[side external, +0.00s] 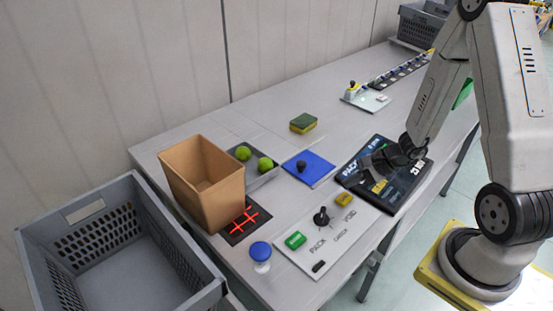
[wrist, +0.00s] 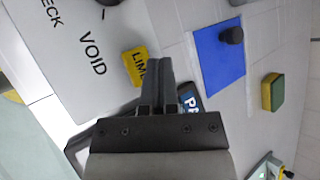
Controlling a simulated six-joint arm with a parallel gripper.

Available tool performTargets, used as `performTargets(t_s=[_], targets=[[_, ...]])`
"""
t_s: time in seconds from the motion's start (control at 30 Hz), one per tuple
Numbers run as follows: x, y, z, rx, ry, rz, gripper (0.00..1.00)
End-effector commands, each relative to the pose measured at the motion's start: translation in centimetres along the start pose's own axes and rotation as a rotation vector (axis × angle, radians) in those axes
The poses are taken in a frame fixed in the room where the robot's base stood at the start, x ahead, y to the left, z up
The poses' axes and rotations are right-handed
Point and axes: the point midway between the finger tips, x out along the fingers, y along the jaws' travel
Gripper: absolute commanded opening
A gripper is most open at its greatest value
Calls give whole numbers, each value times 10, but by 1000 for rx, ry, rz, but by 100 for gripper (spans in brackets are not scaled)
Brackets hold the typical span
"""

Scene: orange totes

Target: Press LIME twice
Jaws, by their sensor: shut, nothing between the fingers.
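The LIME button is a yellow block (side external: 344,200) on the white control panel (side external: 310,262), at its far right end in the side view. In the wrist view the yellow LIME block (wrist: 134,66) shows just left of my fingertips, its lettering partly hidden by them. My gripper (side external: 370,170) is shut and empty, over the black box with printed lettering. In the wrist view my gripper (wrist: 158,62) points toward the area beside the yellow block. I cannot tell whether the fingers touch it.
The panel also carries a green button (side external: 295,240) and a black knob (side external: 321,216). The black printed box (side external: 402,187) lies beside the panel. A blue mat (side external: 308,170) with a black knob, a sponge (side external: 303,123), a cardboard box (side external: 200,180) and a blue-topped button (side external: 260,252) stand around.

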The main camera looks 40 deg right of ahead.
Motion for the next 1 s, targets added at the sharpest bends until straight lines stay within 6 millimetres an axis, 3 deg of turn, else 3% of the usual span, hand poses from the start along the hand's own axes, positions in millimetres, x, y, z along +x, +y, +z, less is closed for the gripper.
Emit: performTargets(t_s=[0.3, 1.0], targets=[[13, 9, -9, 1, 0, 0, 0], [14, 10, -10, 0, 0, 0, 0]])
